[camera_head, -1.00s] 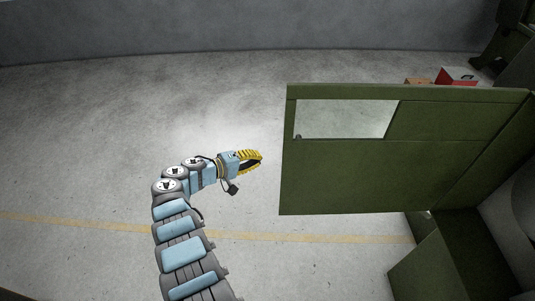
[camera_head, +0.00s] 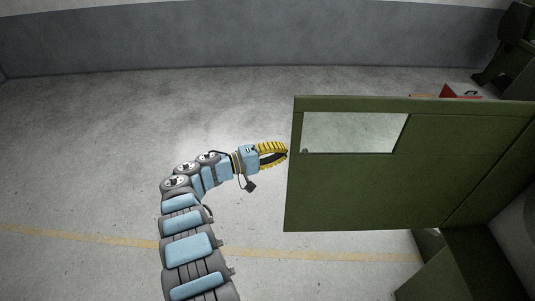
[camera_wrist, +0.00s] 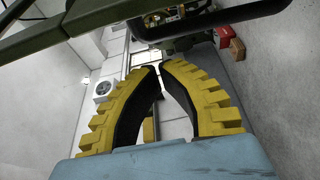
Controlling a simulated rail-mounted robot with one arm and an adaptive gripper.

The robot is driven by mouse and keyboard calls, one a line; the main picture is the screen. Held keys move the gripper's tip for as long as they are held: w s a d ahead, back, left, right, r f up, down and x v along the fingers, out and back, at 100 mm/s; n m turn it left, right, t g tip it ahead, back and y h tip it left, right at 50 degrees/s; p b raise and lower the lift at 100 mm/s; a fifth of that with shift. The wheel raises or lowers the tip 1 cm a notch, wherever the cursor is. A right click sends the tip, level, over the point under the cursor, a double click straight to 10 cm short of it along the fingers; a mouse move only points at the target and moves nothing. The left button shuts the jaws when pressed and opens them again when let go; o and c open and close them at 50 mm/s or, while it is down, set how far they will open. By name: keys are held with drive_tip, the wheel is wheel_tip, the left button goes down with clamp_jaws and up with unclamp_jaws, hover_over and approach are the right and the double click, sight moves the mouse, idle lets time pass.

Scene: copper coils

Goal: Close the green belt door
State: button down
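The green door (camera_head: 350,190) stands swung open in the head view, a flat panel with a rectangular window (camera_head: 350,132) in its upper part. It joins the green machine housing (camera_head: 470,255) at the right. My gripper (camera_head: 286,152) has yellow ribbed fingers and is just left of the door's free edge; I cannot tell if it touches. In the wrist view the fingertips (camera_wrist: 160,66) nearly meet, with nothing held between them. A green bar (camera_wrist: 70,22), likely the door's edge, crosses the top left of the wrist view.
A red box (camera_head: 460,91) lies on the floor behind the door, and it also shows in the wrist view (camera_wrist: 223,36) with a brown box (camera_wrist: 237,49). Dark green machinery (camera_head: 508,50) stands at the back right. The floor left of the door is clear.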

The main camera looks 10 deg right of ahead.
drive_tip(key=s+p, duration=0.1)
drive_tip(key=p, duration=0.2)
drive_tip(key=s+d+p, duration=0.1)
drive_tip(key=s+p, duration=0.1)
drive_tip(key=p, duration=0.1)
drive_tip(key=shift+s, duration=0.2)
drive_tip(key=shift+s+p, duration=0.4)
drive_tip(key=shift+p, duration=0.25)
idle(0.5)
